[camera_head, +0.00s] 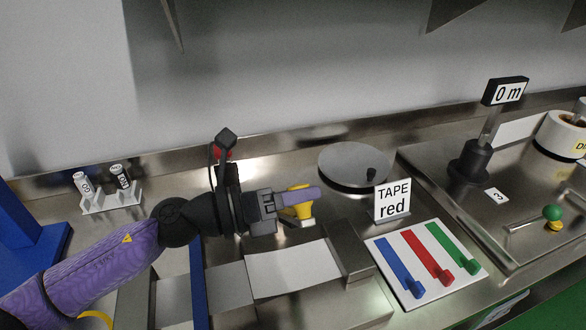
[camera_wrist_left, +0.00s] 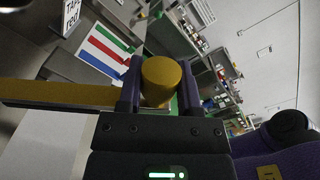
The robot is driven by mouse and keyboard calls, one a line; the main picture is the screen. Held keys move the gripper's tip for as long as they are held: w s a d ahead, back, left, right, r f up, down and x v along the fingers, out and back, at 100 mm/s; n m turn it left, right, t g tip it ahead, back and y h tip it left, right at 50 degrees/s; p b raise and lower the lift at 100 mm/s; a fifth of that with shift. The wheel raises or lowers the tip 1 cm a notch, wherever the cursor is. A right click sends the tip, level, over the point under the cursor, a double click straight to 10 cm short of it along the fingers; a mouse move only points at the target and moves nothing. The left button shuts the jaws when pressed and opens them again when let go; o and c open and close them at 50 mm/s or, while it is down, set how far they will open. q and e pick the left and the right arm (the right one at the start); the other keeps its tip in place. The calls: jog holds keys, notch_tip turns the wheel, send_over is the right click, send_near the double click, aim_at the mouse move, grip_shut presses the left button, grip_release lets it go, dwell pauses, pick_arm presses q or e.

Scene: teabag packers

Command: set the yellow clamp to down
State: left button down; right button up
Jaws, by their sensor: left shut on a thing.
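The yellow clamp (camera_head: 304,211) shows beside and below my left fingers in the head view, above a pale sheet (camera_head: 292,271) on a metal block. In the left wrist view its round yellow knob (camera_wrist_left: 162,80) sits between my two purple fingers, and a long yellow bar (camera_wrist_left: 62,93) runs off to the left. My left gripper (camera_head: 304,194) is shut on the yellow clamp; its fingers hide part of it. Whether the clamp is up or down is hard to tell. My right gripper is in neither view.
A sign reading "TAPE red" (camera_head: 393,202) stands right of the clamp.

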pick_arm(q)
jog(key=shift+s+d+f+m, duration=0.2)
jog(key=shift+s+f+m, duration=0.1)
jog(key=shift+s+f, duration=0.15)
jog(key=shift+c, duration=1.4)
grip_release()
jog(key=shift+a, duration=0.1)
jog(key=b+v, duration=0.3)
jog(key=v, duration=0.7)
jog(key=shift+c, duration=0.2)
